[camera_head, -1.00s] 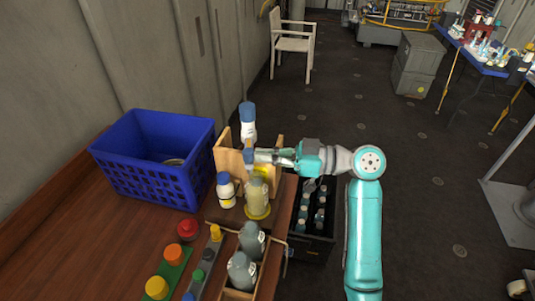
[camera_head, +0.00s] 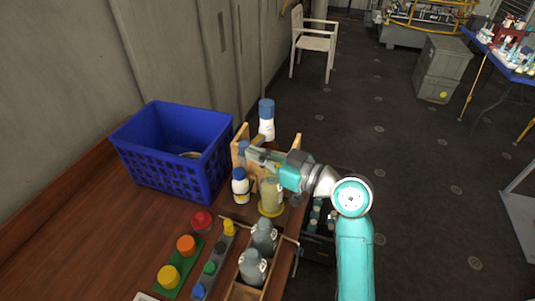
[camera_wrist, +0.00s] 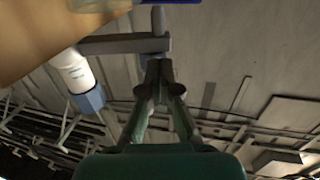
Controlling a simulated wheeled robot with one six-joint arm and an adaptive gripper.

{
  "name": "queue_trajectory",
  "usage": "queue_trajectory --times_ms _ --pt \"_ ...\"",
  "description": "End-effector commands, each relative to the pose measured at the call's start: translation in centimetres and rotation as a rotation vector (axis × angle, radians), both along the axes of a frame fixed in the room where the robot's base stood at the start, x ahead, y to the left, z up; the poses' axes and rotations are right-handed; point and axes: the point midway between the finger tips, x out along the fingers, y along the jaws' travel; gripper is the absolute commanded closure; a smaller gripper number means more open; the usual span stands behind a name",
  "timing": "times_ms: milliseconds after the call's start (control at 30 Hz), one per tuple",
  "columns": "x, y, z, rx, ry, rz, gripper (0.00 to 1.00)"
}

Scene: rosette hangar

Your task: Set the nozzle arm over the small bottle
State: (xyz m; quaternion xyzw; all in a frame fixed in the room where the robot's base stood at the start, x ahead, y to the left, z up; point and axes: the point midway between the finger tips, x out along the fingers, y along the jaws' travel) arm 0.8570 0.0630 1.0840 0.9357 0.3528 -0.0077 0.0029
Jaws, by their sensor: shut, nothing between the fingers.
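A wooden stand (camera_head: 294,155) is on the bench, partly hidden by my gripper (camera_head: 254,158). A white bottle with a blue cap (camera_head: 266,118) shows above it, and also in the wrist view (camera_wrist: 75,72). A small white bottle with a dark cap (camera_head: 240,187) stands in front of the stand. A larger yellowish-grey bottle (camera_head: 271,198) stands right of it on a yellow disc. My gripper is shut and empty above these bottles. In the wrist view, a grey bar (camera_wrist: 115,45), seemingly the nozzle arm, is by my fingertips (camera_wrist: 158,72); contact is unclear.
A blue crate (camera_head: 165,165) stands left of the small bottle. Grey bottles (camera_head: 264,236) sit in a wooden tray at the front. Coloured knobs (camera_head: 186,245) line the bench's front left. A dark crate of bottles is right of the bench, partly behind my arm.

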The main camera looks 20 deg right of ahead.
Motion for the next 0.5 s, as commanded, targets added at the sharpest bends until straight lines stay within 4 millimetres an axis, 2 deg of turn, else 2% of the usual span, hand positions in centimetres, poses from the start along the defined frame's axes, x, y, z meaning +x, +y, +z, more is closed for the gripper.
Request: queue_trajectory --times_ms 200,500 --pt "0.7 1.1 0.0 0.001 -0.001 0.001 1.0" --pt "1.1 1.6 0.0 0.0 0.0 0.001 1.0"
